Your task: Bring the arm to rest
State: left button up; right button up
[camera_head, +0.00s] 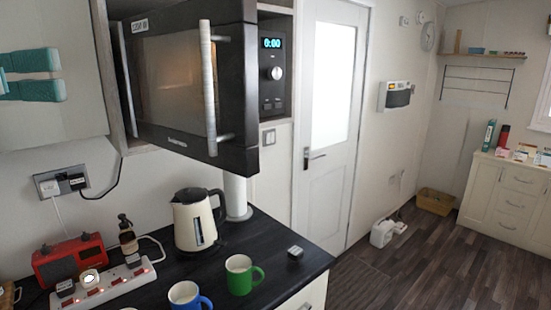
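My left gripper (33,76) is at the left edge of the head view, in front of the pale upper cabinet. Its two teal fingers point right, one above the other, with a gap between them. It looks open, and nothing shows between the fingers. The rest of this arm is outside the picture. My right gripper is not in view. The microwave door (168,82) stands to the right of the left gripper, apart from it. It is swung out from the microwave, with its pale vertical handle (208,85) towards the free edge.
The door juts over the dark counter (262,242). Below are a cream kettle (190,222), red radio (68,260), dark bottle (128,238), white power strip (105,286), blue mug (184,295) and green mug (239,276). Floor (410,262) at right is mostly clear.

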pick_arm(q)
jog(key=w+d+f+n+t+y, duration=0.2)
jog(key=w+d+f+n+t, duration=0.15)
jog(key=w+f, duration=0.65)
jog(key=w+d+f+n+t+y, duration=0.2)
jog(key=w+d+f+n, duration=0.3)
jog(key=f, duration=0.9)
notch_tip(320, 180, down, 25)
jog(key=n+t+y, duration=0.1)
jog(key=n+y, duration=0.4)
jog(key=y, duration=0.1)
jog(key=s+a+f+n+y, duration=0.35)
jog(key=s+f, duration=0.65)
jog(key=f, duration=0.4)
jog(key=s+a+f+n+g+y, duration=0.1)
jog(key=s+a+f+y, duration=0.15)
jog(key=s, duration=0.45)
jog(key=s+a+f+y, duration=0.1)
jog(key=s+a+y, duration=0.15)
jog(key=s, duration=0.35)
notch_tip(320, 180, down, 19)
jog(key=a+g, duration=0.2)
jog(key=s+f+n, duration=0.1)
jog(key=s+f, duration=1.2)
jog(key=s, duration=0.2)
jog(key=shift+s+a+f+g, duration=0.2)
jog(key=shift+f+g, duration=0.05)
jog(key=shift+g, duration=0.1)
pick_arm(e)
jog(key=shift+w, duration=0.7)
